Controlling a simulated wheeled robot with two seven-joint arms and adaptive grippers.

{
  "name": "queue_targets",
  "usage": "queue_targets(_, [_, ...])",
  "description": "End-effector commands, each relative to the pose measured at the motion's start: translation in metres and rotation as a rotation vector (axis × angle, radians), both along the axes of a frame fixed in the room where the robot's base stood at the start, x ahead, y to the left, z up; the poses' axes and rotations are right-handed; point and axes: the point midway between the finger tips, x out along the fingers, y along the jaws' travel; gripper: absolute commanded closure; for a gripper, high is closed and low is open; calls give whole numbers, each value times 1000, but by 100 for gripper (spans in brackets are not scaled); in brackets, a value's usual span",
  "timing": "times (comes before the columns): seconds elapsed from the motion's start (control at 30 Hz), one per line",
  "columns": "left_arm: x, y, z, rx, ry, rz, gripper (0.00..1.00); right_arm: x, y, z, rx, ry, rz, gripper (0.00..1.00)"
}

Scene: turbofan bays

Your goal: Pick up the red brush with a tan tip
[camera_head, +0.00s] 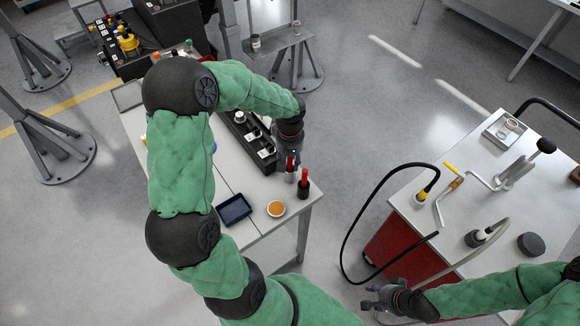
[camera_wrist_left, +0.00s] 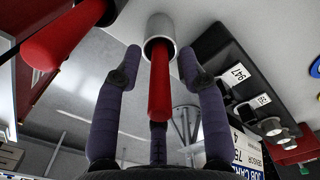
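Two red handles stand upright near the table's right corner. One red handle (camera_wrist_left: 159,85) stands in a silver cup (camera_wrist_left: 158,30); this handle also shows in the head view (camera_head: 290,162). The other red handle (camera_head: 305,176) stands in a black cup (camera_head: 304,192) and shows at upper left in the wrist view (camera_wrist_left: 62,38). No tan tip is visible on either. My left gripper (camera_wrist_left: 160,62) is open, its fingers spread on either side of the handle in the silver cup, with gaps showing. My right gripper (camera_head: 371,296) looks open and empty beside the red cart.
A black rack (camera_head: 262,158) with labelled slots stands close to the left gripper. A dark blue tray (camera_head: 235,209) and a round dish with orange contents (camera_head: 276,208) lie on the table (camera_head: 262,228). A red cart (camera_head: 395,238) with hoses stands at right.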

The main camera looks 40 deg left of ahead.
Motion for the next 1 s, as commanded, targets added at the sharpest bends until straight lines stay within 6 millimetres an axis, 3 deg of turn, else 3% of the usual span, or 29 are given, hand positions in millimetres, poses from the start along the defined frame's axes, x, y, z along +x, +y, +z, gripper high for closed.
queue_targets(0.03, [0, 0, 0, 0, 0, 0, 79, 0, 0, 0, 0, 0, 0, 60])
queue_targets(0.1, [0, 0, 0, 0, 0, 0, 99, 0, 0, 0, 0, 0, 0, 60])
queue_targets(0.13, [0, 0, 0, 0, 0, 0, 100, 0, 0, 0, 0, 0, 0, 60])
queue_targets(0.57, [1, 0, 8, 1, -2, 0, 100, 0, 0, 1, 0, 0, 0, 60])
queue_targets(1.0, [1, 0, 83, 1, -3, -1, 100, 0, 0, 8, 0, 0, 0, 60])
